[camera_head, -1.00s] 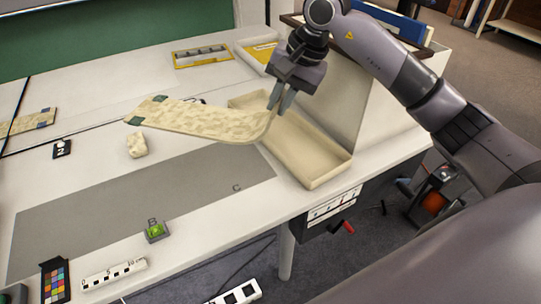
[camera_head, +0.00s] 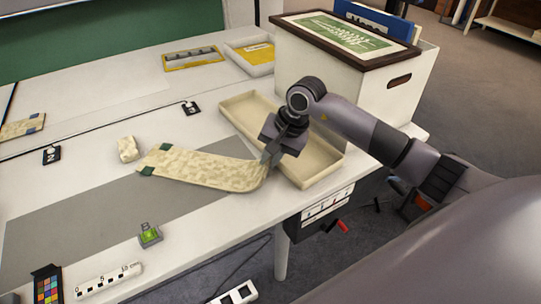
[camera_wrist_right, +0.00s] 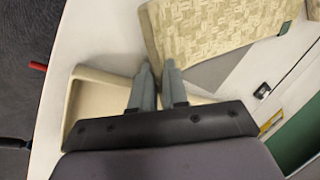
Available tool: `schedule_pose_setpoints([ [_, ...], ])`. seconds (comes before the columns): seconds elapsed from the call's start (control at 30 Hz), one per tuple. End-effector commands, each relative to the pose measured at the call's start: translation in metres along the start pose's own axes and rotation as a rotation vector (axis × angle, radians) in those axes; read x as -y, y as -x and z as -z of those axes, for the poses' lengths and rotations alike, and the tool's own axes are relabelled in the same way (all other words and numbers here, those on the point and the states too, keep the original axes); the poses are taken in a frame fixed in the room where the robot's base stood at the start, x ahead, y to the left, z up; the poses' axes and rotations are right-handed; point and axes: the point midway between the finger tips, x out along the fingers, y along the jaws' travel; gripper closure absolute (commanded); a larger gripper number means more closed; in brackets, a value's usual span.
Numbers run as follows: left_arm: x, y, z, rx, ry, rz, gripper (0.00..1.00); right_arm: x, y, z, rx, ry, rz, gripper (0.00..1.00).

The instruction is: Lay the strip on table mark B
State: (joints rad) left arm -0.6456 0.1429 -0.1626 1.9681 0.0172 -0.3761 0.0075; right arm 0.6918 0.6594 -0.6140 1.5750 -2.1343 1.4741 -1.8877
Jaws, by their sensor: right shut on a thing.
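The strip (camera_head: 205,169) is a long cream patterned piece with dark green corners at its left end, bending up at its right end. My right gripper (camera_head: 268,158) is shut on that right end. The strip hangs low over the grey mat area (camera_head: 95,215); I cannot tell whether it touches. In the right wrist view the strip (camera_wrist_right: 200,25) lies beyond the fingertips (camera_wrist_right: 158,65). The small letter B shows faintly by a grey block with a green top (camera_head: 149,236), near the mat's front edge. My left gripper is not in view.
A shallow cream tray (camera_head: 315,178) lies under and beside my right gripper. A white box with a framed lid (camera_head: 350,75) stands behind it. A pale block (camera_head: 128,149), a number ruler (camera_head: 105,280) and a colour card (camera_head: 48,285) are on the table. The mat's left part is clear.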

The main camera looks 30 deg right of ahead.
Motion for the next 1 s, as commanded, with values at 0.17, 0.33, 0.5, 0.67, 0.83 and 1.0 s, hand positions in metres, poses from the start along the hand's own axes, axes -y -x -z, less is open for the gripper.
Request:
schedule_pose_setpoints([
  [0.17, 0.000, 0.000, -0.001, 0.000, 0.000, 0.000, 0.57, 0.001, 0.001, 0.000, -0.001, 0.001, 0.003, 1.00],
  [0.33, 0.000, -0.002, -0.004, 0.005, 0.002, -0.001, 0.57, 0.000, -0.002, 0.000, 0.000, 0.000, 0.001, 0.73],
  [0.5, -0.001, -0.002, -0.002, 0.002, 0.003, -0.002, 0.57, 0.000, -0.002, 0.000, 0.001, 0.000, 0.001, 0.61],
  [0.67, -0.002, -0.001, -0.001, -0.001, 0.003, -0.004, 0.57, 0.000, -0.002, 0.000, 0.001, 0.000, 0.001, 0.61],
  [0.83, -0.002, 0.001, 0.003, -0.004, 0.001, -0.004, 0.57, 0.001, 0.008, 0.001, -0.002, 0.001, 0.002, 0.61],
  [1.0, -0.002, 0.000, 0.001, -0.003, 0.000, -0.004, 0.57, 0.001, 0.043, 0.002, -0.006, 0.002, 0.003, 0.61],
])
